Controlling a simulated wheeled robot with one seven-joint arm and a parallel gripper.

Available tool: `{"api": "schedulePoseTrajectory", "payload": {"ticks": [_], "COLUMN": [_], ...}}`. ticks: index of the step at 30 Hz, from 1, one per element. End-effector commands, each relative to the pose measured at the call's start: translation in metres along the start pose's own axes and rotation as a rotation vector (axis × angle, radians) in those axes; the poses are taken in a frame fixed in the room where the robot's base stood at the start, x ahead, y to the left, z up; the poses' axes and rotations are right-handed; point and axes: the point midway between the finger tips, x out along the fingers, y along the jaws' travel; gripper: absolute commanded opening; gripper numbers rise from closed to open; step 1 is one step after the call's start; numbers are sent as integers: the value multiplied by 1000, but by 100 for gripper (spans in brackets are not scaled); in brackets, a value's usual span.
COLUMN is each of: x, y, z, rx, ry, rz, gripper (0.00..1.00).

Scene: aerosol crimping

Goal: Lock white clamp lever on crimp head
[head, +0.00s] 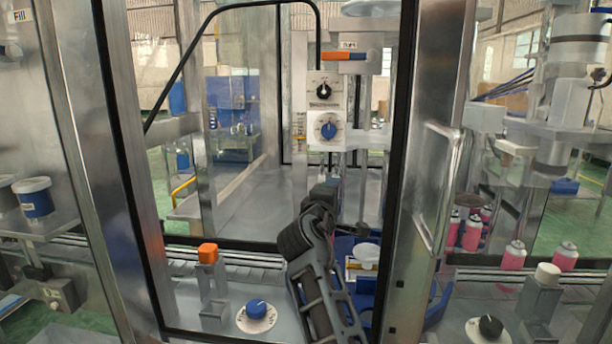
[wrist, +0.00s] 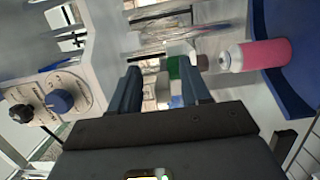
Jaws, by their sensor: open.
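The crimp head's dial panel (head: 325,108) is in the middle of the head view, with a black knob above a blue knob. It also shows at the left of the wrist view (wrist: 58,102), turned sideways. My gripper (head: 326,190) is below the panel in the head view. In the wrist view, my gripper (wrist: 159,82) has its two dark fingers apart. A small pale cylindrical part (wrist: 162,92) and a green part (wrist: 182,68) appear between or beyond the fingers; contact cannot be told. I cannot surely single out the white clamp lever; my arm hides part of the area.
A pink can (wrist: 257,55) stands by a blue curved part (wrist: 288,75) in the wrist view. Pink cans (head: 514,255) stand on the right. An orange block (head: 207,253) and blue dial (head: 256,309) are at front left. Metal door frames (head: 436,150) flank the opening.

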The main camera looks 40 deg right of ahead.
Motion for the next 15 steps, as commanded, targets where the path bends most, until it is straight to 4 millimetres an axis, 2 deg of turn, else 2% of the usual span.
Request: {"api": "schedulePoseTrajectory", "payload": {"ticks": [15], "x": [-44], "y": [0], "z": [10], "rx": [0], "ry": [0], "rz": [0], "gripper": [47]}}
